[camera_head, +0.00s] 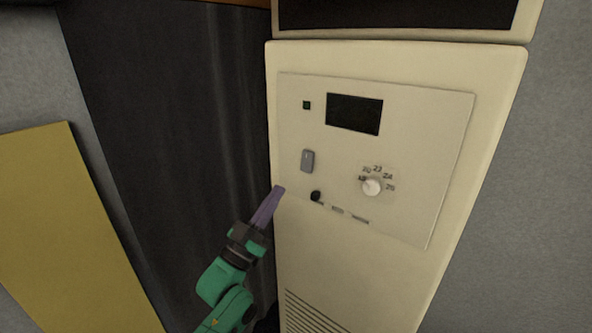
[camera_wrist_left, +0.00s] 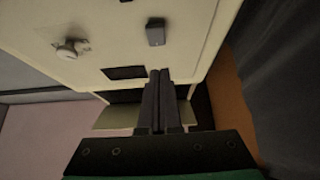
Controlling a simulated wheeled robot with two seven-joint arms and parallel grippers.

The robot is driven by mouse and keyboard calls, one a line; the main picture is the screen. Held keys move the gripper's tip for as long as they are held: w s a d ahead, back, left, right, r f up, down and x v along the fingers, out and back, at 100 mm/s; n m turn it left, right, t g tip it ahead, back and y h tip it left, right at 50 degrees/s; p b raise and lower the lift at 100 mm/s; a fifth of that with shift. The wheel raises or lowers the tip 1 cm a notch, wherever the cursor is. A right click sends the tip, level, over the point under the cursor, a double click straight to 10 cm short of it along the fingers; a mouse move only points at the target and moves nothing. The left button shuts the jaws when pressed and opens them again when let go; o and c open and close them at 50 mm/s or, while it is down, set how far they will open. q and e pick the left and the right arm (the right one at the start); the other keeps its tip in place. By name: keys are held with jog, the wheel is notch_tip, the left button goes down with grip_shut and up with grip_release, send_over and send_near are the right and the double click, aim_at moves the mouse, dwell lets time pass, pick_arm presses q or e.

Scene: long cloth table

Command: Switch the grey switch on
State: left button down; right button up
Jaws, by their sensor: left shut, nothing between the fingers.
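The grey switch (camera_head: 307,161) is a small upright rocker on the left part of the cream control panel (camera_head: 420,130). It also shows in the left wrist view (camera_wrist_left: 156,32), near the top, beyond the fingertips. My left gripper (camera_head: 278,190) is shut and empty, with its purple-grey fingers together. In the head view its tips are below and left of the switch, near the panel's left edge. In the left wrist view my left gripper (camera_wrist_left: 160,74) points toward the panel, and no contact with the switch shows. My right gripper is not in view.
A white dial (camera_head: 372,187) with numbers sits right of the switch. A black knob (camera_head: 316,196) is below it, and a dark display (camera_head: 354,114) above. A dark curtain (camera_head: 180,130) hangs left of the cabinet, with a yellow board (camera_head: 60,230) further left.

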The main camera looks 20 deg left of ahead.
aim_at(305, 162)
pick_arm(q)
jog(key=w+d, duration=0.1)
jog(key=w, duration=0.1)
jog(key=w+r+p, duration=0.1)
jog(key=w, duration=0.1)
jog(key=w+d+r+p, duration=0.1)
jog(key=w, duration=0.1)
jog(key=shift+w+d+r, duration=0.15)
jog(key=shift+w+d, duration=0.2)
jog(key=shift+w+d+f, duration=0.1)
jog(key=shift+w+f, duration=0.1)
jog(key=shift+w, duration=0.15)
jog(key=shift+s, duration=0.1)
